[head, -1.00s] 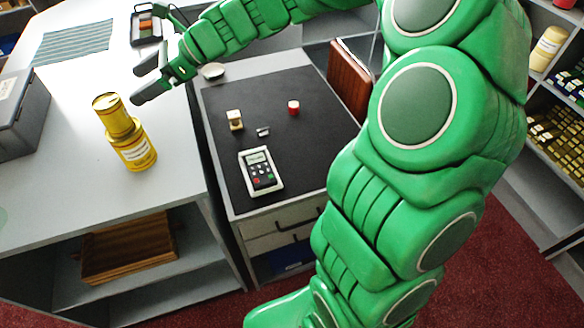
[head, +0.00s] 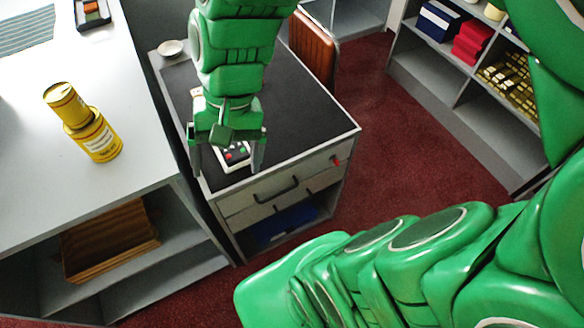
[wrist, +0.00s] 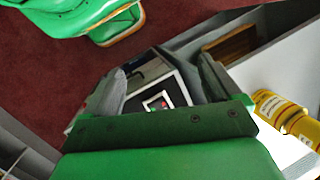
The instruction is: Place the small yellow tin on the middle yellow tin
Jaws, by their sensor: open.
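The small yellow tin (head: 66,103) sits on top of the middle yellow tin (head: 96,138), set a little to the left in the head view. The middle tin stands on the white counter (head: 120,60). Two yellow tins (wrist: 275,109) also show at the right edge of the wrist view; which is which is hard to tell there. My gripper (head: 228,164) is open and empty, pointing down, well to the right of the tins. Its fingers are on either side of a keypad device (head: 235,156) in the head view; contact cannot be told.
The keypad device lies on a dark-topped drawer cabinet (head: 310,115), with a white dish (head: 171,47) at its back left. A gap separates cabinet and counter. A tray (head: 92,14) lies at the counter's back. Shelves (head: 420,85) stand at the right; red carpet lies between.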

